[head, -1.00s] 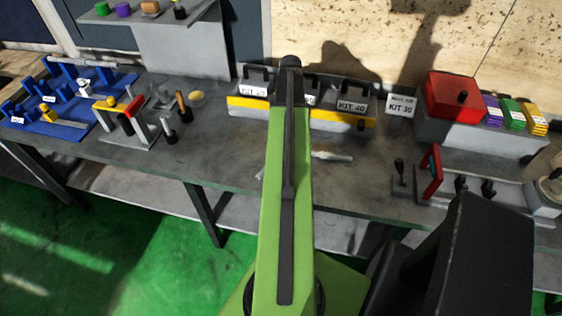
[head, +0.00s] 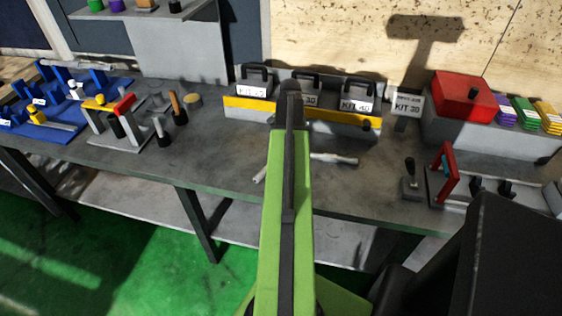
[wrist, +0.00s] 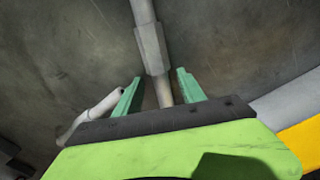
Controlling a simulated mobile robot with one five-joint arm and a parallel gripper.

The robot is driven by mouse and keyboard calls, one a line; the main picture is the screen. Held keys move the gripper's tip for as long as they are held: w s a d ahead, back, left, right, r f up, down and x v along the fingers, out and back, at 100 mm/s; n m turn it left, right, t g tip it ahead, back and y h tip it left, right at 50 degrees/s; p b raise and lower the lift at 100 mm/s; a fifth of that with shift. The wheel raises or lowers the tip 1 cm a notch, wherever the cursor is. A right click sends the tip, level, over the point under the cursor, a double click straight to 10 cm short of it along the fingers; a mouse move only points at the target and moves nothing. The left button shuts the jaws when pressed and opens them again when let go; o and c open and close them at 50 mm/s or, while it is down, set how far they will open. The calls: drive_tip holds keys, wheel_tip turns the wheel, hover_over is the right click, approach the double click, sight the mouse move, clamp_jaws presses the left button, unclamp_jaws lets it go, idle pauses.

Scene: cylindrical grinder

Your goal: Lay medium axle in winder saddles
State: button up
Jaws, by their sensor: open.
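In the wrist view, a grey axle (wrist: 152,48) with a thicker faceted middle runs between the two open green fingers of my gripper (wrist: 160,90). The fingers stand one on each side of it; contact is not clear. A second pale shaft (wrist: 93,117) lies left of the fingers. In the head view, a pale shaft (head: 336,159) lies on the bench right of my arm, and a shaft end (head: 260,175) shows left of it. My arm hides the gripper there. A grey fixture with a red frame (head: 446,172) and black upright supports (head: 476,184) stands at right; I cannot tell whether these are the winder saddles.
A yellow-edged rack (head: 240,103) of kit boxes stands behind my arm. A red box (head: 462,95) and a black-knobbed lever (head: 410,180) are at right. Blue fixtures (head: 60,125) and a small press-like stand (head: 118,122) are at left. Bench between is mostly clear.

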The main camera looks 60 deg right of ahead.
drive_tip(key=shift+r, duration=0.1)
clamp_jaws()
idle(1.2)
